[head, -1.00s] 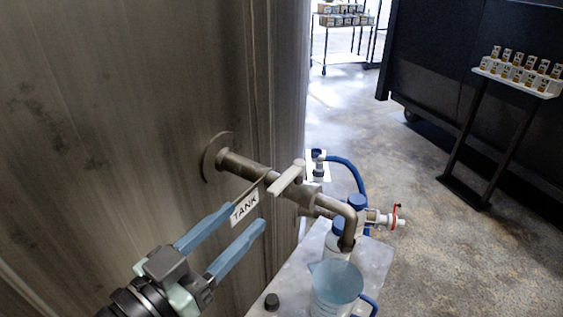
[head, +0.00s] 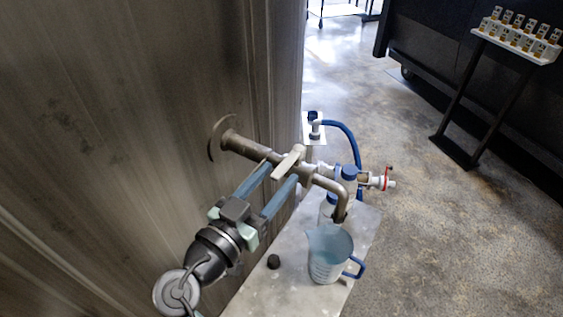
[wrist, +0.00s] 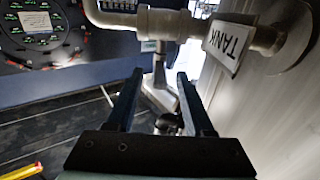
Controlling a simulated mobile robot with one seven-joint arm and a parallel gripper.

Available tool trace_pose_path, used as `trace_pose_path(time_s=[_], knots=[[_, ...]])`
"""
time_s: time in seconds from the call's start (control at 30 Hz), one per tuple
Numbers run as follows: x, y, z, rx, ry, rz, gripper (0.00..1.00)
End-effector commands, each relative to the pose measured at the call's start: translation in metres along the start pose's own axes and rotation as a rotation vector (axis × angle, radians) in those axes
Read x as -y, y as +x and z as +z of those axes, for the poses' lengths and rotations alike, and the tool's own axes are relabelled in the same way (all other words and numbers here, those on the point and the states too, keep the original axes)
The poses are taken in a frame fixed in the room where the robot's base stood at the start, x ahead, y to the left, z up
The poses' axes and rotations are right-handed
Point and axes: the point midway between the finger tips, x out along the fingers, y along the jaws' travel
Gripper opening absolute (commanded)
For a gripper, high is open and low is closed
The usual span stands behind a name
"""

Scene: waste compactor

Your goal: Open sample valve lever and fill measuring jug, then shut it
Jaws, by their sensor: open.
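The sample valve's pale lever (head: 289,161) sits on a metal pipe that comes out of the tank wall (head: 130,110) and bends down into a spout (head: 341,208). My gripper (head: 281,171) is open, its two blue fingers reaching up to the lever. In the wrist view the lever (wrist: 159,91) shows between my open fingers (wrist: 157,80); I cannot tell whether either finger touches it. The clear bluish measuring jug (head: 325,259) with a blue handle stands upright below the spout. I see no stream from the spout, and cannot tell whether the jug holds liquid.
A small black cap (head: 273,262) lies left of the jug on the grey bench (head: 255,292). A blue-capped bottle (head: 327,207) stands behind the jug. A blue hose (head: 352,138) and a red-handled white fitting (head: 380,181) are behind. A sample rack (head: 515,40) stands far right.

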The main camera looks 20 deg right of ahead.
Motion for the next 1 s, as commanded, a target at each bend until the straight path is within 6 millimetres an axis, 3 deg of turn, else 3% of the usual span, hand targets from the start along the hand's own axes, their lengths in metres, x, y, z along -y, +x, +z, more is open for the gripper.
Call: trace_pose_path(time_s=[0.2, 0.53, 0.57, 0.83, 1.0], knots=[[0.000, 0.024, -0.001, 0.000, 0.000, 0.001, 0.53], [0.000, 0.028, 0.000, 0.000, 0.001, -0.001, 0.53], [0.000, 0.028, 0.000, 0.000, 0.001, -0.001, 0.51], [0.000, 0.027, 0.000, 0.000, 0.001, -0.001, 0.02], [0.000, 0.027, 0.000, 0.000, 0.000, -0.001, 0.00]])
